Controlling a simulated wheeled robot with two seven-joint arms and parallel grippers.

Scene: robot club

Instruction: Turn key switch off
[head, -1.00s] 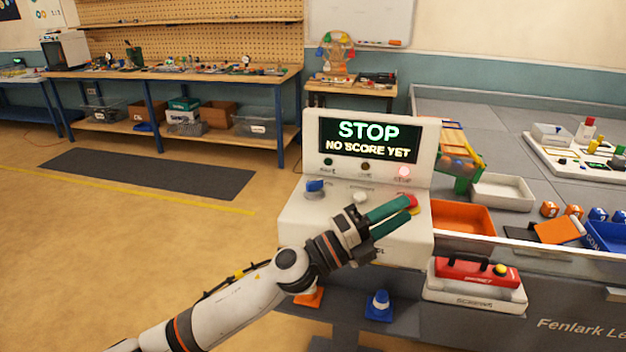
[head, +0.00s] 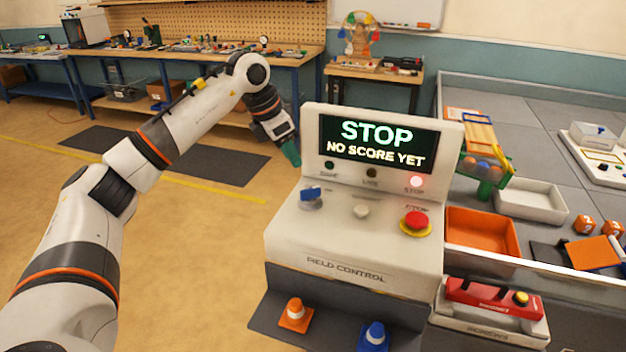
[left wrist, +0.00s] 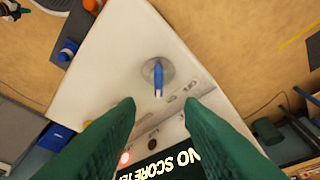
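The key switch (head: 311,194) has a blue handle on a round grey base, at the left of the white field control console's (head: 350,242) sloped top. In the left wrist view the blue key (left wrist: 158,78) lies ahead of the gap between my fingertips, with nothing covering it. My left gripper (head: 291,152) hangs up and left of the console, apart from the key, partly edge-on. In the left wrist view my left gripper (left wrist: 160,103) is open and empty, its green fingers spread. My right gripper is not in view.
The display (head: 379,144) reads "STOP, NO SCORE YET", and a red lamp (head: 416,182) glows.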

